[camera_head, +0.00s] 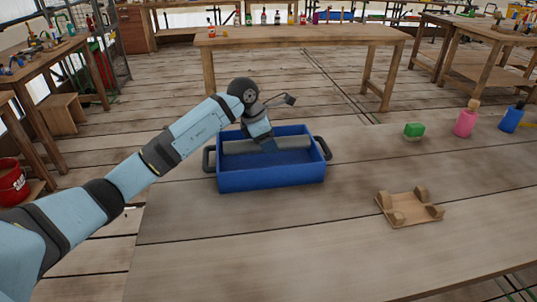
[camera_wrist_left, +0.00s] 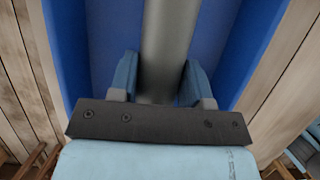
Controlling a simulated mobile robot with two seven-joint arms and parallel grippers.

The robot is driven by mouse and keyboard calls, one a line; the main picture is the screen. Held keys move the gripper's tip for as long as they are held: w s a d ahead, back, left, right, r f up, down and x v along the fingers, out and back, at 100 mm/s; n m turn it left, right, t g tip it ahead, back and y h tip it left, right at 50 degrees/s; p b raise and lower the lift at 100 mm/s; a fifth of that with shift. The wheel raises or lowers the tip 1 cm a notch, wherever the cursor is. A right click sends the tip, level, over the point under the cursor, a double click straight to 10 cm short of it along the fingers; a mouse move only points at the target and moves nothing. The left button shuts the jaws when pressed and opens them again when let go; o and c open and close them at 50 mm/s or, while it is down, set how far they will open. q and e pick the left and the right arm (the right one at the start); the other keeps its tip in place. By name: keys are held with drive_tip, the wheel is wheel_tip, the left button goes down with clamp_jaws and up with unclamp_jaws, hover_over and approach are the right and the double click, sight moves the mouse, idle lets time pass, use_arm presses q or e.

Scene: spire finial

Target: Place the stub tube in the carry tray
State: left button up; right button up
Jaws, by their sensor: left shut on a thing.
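The blue carry tray (camera_head: 272,180) with dark end handles stands on the near table. The grey stub tube (camera_head: 297,144) lies lengthwise inside the tray, toward its far side. My left gripper (camera_head: 270,147) reaches down into the tray and is shut on the tube. In the left wrist view the gripper (camera_wrist_left: 160,82) has one finger on each side of the tube (camera_wrist_left: 167,35), with the blue tray walls (camera_wrist_left: 66,40) on both sides. Whether the tube touches the tray floor cannot be told. My right gripper is not in view.
A wooden cradle (camera_head: 408,208) with raised corner blocks sits right of the tray. The front of the table is clear.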

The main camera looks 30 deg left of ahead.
use_arm(q)
wheel_tip(320, 180, down, 3)
drive_tip(key=shift+b, duration=0.3)
drive_tip(key=shift+f, duration=0.45)
drive_tip(key=o, duration=1.1)
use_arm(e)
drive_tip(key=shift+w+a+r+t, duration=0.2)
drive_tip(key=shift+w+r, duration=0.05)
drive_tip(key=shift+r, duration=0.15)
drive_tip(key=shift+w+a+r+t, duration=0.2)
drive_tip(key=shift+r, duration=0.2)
